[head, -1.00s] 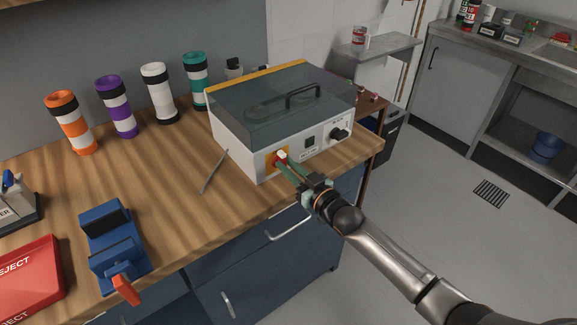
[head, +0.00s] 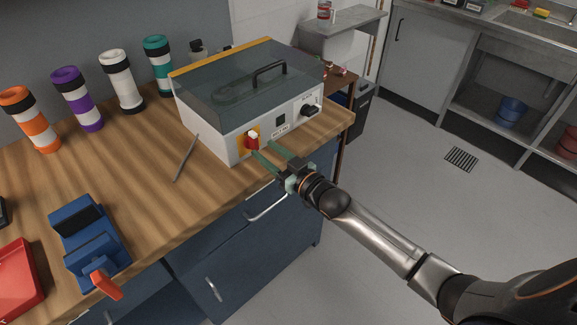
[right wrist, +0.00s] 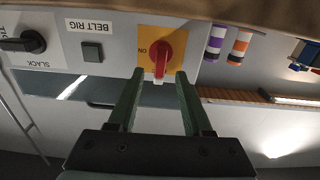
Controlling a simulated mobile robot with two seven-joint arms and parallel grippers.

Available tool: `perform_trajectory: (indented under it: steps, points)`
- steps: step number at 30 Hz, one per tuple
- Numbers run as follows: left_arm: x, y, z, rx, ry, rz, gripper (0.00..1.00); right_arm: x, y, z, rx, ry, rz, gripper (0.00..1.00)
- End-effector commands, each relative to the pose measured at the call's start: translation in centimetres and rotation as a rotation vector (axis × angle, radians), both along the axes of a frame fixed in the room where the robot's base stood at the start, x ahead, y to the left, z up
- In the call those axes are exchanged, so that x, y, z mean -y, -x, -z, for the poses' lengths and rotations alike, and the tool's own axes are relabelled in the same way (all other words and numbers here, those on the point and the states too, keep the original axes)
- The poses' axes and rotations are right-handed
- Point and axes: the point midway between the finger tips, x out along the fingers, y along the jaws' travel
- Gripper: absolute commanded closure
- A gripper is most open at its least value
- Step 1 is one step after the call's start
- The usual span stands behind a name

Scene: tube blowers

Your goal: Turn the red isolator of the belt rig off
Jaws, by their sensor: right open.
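The belt rig (head: 205,131) is a white box with a dark clear lid on the wooden bench. Its red isolator (head: 252,143) sits on a yellow plate at the left of the front panel, its white-tipped handle upright. In the upside-down right wrist view the isolator (right wrist: 160,54) handle points towards my gripper, with an "ON" mark beside it; no other position mark is readable. My right gripper (head: 262,149) is open and empty just in front of the isolator. Its green fingers (right wrist: 158,76) lie either side of the handle tip, with gaps. My left gripper is out of view.
The same panel has a dark square button (head: 281,121) and a black slack knob (head: 309,110). A thin grey rod (head: 186,158) lies left of the rig. A blue vice-like fixture (head: 88,242) and red tray (head: 18,285) are further left. Coloured tubes (head: 76,98) stand behind.

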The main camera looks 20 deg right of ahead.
Motion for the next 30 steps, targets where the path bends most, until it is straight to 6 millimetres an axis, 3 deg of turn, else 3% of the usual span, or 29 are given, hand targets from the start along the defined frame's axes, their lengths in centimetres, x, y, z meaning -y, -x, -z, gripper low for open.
perform_trajectory:
  steps: [9, 15, 30]
  points:
    - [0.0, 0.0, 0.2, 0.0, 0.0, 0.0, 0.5, 2.1, 5.9, 0.2, -0.002, 0.002, 0.0, 0.5]
    - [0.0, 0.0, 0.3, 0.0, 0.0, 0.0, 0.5, 3.0, 8.1, 0.1, -0.001, 0.001, 0.0, 0.5]
    - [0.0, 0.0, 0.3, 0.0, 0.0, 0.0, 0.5, 3.2, 8.9, 0.0, 0.001, 0.001, 0.0, 0.5]
